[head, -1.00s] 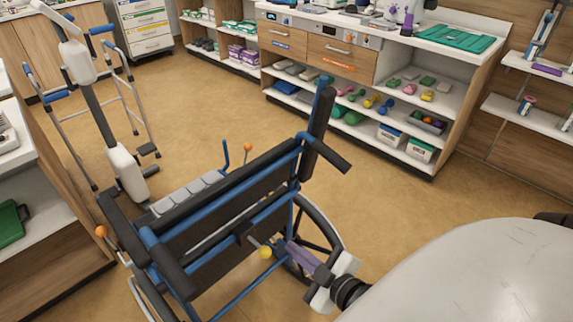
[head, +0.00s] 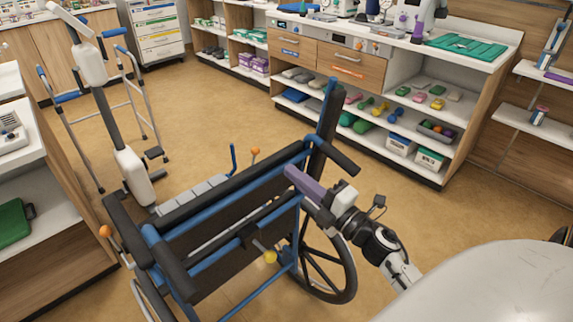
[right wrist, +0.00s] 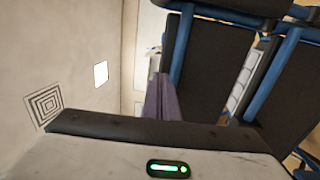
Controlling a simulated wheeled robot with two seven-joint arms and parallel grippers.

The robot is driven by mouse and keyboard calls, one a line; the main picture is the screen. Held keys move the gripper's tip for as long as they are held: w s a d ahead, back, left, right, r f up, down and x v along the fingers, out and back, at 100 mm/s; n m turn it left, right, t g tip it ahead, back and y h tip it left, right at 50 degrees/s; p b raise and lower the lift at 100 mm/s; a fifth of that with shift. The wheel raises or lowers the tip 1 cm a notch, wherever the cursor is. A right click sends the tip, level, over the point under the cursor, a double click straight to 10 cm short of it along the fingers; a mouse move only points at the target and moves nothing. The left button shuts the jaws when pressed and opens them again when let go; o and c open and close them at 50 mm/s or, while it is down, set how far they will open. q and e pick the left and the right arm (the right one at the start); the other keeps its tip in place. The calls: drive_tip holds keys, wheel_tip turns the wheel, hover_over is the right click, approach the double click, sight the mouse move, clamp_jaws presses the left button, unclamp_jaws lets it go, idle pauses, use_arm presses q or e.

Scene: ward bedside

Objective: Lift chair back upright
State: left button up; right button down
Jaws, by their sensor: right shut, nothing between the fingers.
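The wheelchair (head: 205,250) has a blue frame, black panels and dark push handles. It stands in the lower middle of the head view, and its back also shows in the right wrist view (right wrist: 208,75). The right push handle (head: 338,157) sticks out toward me. My right gripper (head: 290,174), with purple fingers, is shut and empty. In the head view it overlaps the right end of the wheelchair's back, below that handle; I cannot tell whether it touches. Its purple fingers also show in the right wrist view (right wrist: 163,100). My left gripper is not in view.
A yellow knob (head: 270,257) sits low behind the chair. A walking frame (head: 82,130) and a white and grey post (head: 110,115) stand at the left. Shelves (head: 400,95) line the back. The floor (head: 235,115) between is clear.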

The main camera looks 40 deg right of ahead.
sight(279, 167)
drive_tip(key=shift+w+a+r, duration=0.1)
drive_tip(key=shift+w+r, duration=0.1)
drive_tip(key=shift+w, duration=1.45)
drive_tip(key=w, duration=0.1)
drive_tip(key=w+r+p, duration=0.1)
drive_tip(key=w, duration=0.1)
drive_tip(key=shift+a+r, duration=0.1)
drive_tip(key=shift+s, duration=0.1)
